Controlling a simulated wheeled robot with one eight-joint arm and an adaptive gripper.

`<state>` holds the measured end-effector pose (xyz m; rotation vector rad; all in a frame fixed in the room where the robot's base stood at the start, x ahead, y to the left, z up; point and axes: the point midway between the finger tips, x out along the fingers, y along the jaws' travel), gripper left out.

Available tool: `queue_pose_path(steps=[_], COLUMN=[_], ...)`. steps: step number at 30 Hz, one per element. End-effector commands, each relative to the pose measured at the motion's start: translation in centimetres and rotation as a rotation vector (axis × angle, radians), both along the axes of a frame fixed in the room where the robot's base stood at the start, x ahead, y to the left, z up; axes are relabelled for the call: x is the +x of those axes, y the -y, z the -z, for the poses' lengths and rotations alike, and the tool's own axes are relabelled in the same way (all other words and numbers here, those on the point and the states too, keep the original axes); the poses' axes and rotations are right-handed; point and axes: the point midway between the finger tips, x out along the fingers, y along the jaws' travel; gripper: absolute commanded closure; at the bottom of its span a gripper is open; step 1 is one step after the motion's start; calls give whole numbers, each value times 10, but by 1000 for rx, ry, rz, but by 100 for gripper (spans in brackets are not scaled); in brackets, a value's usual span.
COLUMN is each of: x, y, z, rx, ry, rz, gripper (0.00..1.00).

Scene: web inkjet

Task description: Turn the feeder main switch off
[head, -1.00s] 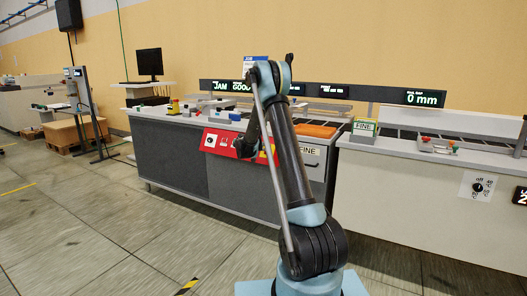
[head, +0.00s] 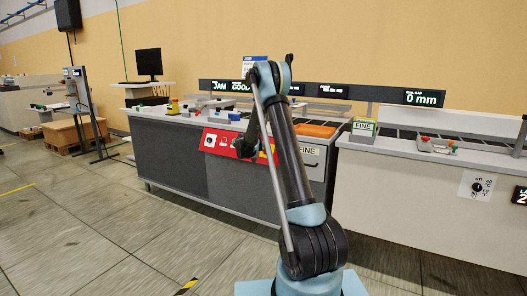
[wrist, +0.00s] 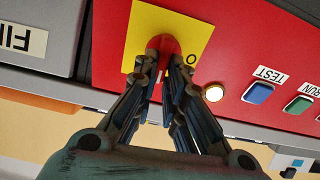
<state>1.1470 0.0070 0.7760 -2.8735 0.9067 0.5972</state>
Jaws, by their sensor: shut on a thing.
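The feeder main switch is a red rotary knob (wrist: 162,43) on a yellow plate (wrist: 196,31), fixed to a red panel (wrist: 240,40) in the wrist view. My gripper (wrist: 169,62) is shut on the knob, one finger on each side. An O mark shows on the plate right of the fingers. The fingers cover part of the knob and plate, so I cannot tell exactly which way the knob points. In the head view the red panel (head: 229,148) is on the front of the grey machine, and my arm hides the knob.
A lit round lamp (wrist: 214,93), a blue TEST button (wrist: 259,93) and a green RUN button (wrist: 298,105) sit close by on the panel. A second cabinet with a rotary dial (head: 477,186) stands at right. The floor at front left is clear.

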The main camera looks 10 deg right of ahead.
Motion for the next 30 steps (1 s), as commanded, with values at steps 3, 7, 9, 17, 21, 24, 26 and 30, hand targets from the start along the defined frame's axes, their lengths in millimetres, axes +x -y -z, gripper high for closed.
queue_pose_path(steps=[3, 7, 9, 17, 21, 24, 26, 30], x=[2, 3, 3, 5, 5, 5, 6, 6], y=[-3, -4, -5, -7, -9, -10, -11, -12], z=[0, 0, 0, 1, 1, 2, 2, 3], rx=[-43, -113, -157, -333, -429, -496, -536, -631], ry=[-30, -81, -113, -239, -307, -355, -384, -453], rz=[-35, -83, -112, -232, -296, -343, -370, -434], gripper=[100, 100, 100, 100, 100, 100, 100, 100])
